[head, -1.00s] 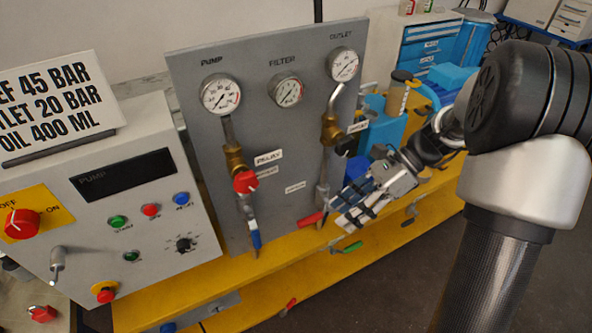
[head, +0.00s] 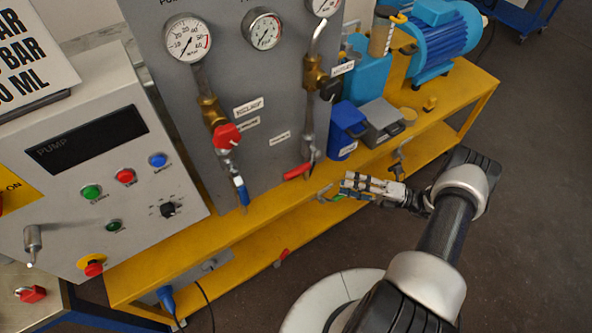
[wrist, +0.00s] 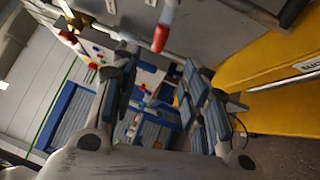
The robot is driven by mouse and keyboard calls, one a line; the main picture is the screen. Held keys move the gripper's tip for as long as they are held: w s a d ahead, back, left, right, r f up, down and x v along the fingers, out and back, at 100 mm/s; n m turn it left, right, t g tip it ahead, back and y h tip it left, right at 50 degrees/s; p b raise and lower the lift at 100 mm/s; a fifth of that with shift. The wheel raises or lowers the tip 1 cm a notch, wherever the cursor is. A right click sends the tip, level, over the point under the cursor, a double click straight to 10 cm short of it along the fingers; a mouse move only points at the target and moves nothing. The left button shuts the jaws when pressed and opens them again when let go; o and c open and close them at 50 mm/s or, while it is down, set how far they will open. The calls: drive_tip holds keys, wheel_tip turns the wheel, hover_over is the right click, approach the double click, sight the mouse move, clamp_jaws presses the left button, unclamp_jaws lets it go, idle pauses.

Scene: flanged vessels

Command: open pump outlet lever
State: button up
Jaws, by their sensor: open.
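Several levers show in the head view, and I cannot read which one is marked pump outlet. A red lever (head: 297,172) sits at the foot of the right-hand pipe on the grey panel. A blue lever (head: 241,190) hangs below the red knob (head: 226,136) on the left-hand pipe. A green lever (head: 325,192) sticks out at the bench's front edge, just left of my gripper (head: 346,186). My gripper is open, with nothing seen between its fingers, and points left. In the wrist view a red handle end (wrist: 160,38) shows beyond the gap between the fingers (wrist: 165,78).
A yellow bench (head: 455,115) carries the grey panel (head: 185,80), a blue box (head: 345,128), a grey box (head: 382,122) and a blue motor (head: 440,45). A control box (head: 60,190) stands left. Another dark lever (head: 399,155) juts from the bench front. Floor is clear at right.

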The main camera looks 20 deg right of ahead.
sight(297, 172)
drive_tip(key=x, duration=1.7)
drive_tip(key=shift+s+r, duration=0.1)
drive_tip(key=shift+c, duration=0.5)
clamp_jaws()
